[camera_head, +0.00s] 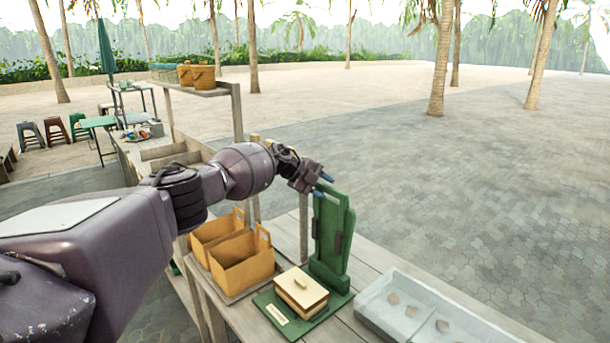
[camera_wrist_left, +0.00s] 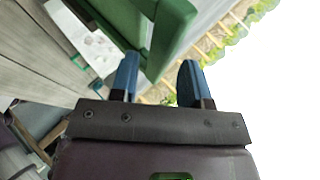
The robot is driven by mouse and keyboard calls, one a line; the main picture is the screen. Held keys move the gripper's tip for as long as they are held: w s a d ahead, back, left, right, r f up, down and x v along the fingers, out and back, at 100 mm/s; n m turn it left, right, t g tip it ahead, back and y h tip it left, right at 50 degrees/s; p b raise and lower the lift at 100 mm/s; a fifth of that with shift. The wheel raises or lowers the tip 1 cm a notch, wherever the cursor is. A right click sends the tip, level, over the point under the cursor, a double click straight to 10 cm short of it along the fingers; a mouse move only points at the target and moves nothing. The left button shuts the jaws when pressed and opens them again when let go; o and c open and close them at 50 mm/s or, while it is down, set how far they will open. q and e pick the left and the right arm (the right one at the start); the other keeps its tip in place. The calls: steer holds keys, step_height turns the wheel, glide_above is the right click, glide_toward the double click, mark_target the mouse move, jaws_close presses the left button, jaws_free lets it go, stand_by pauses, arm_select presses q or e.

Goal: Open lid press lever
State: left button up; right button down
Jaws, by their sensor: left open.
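A green press (camera_head: 331,235) stands upright on the wooden table, with a flat green base at its foot. A small wooden box with a pale lid and a knob handle (camera_head: 301,288) sits on that base; the lid is down on the box. My left gripper (camera_head: 323,185) is open at the top of the green upright, its blue fingertips close to the upper edge. In the left wrist view, a green part of the press (camera_wrist_left: 165,35) shows beyond and between the blue fingers (camera_wrist_left: 156,82). I cannot tell whether they touch it. My right gripper is not in view.
Two orange-brown bins (camera_head: 243,263) stand left of the press. A pale tray (camera_head: 415,314) with several small pieces lies to the right. A shelf with baskets (camera_head: 197,77) stands behind on the left. Open paving lies beyond the table.

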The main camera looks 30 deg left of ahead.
arm_select(q)
steer(key=v, duration=0.9)
stand_by(0.4)
